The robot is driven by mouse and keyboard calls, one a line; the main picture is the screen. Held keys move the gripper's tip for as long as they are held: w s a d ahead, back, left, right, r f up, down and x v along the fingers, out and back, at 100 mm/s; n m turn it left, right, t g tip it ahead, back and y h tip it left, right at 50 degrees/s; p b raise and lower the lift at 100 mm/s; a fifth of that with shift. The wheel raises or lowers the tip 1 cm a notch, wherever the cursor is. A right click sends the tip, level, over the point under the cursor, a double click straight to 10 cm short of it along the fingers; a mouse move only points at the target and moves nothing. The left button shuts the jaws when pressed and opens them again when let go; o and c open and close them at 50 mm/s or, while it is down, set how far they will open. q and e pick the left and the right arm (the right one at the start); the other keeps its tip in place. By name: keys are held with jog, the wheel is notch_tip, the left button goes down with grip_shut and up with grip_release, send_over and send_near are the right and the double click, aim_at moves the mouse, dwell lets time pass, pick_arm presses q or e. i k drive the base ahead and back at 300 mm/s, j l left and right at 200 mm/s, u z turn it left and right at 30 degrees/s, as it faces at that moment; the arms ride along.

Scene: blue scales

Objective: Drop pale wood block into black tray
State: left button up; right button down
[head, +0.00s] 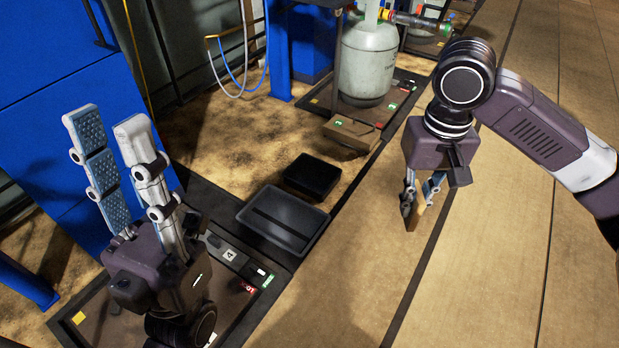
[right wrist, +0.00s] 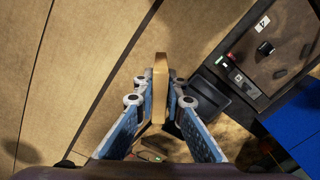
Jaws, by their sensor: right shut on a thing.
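The pale wood block (head: 419,214) is upright between the fingertips of my right gripper (head: 412,200). The right gripper is shut on it. In the right wrist view the block (right wrist: 160,85) stands between the two blue-padded fingers. The gripper is raised, to the right of the black tray (head: 258,210). The tray is wide and shallow, and no object shows in it. In the right wrist view, part of the dark tray shows behind the right finger. My left gripper (head: 105,115) points up at the left, with its two fingers apart and nothing between them.
A smaller flat black box (head: 312,177) sits just behind the tray. A grey gas cylinder (head: 368,62) stands on a dark platform at the back. A blue cabinet (head: 50,95) is at the left. The tan floor (head: 345,275) right of the tray is clear.

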aim_at(308, 175)
jog(key=i+l+u, duration=0.1)
jog(key=u, duration=0.35)
jog(key=i+l+u, duration=0.1)
jog(key=l+u, duration=0.2)
jog(key=u, duration=0.15)
jog(key=l+u, duration=0.25)
jog(key=u, duration=0.15)
jog(key=l+u, duration=0.25)
jog(key=l, duration=0.9)
jog(key=l+u, duration=0.3)
jog(key=l, duration=0.8)
jog(key=i+l, duration=0.35)
jog(key=l, duration=0.2)
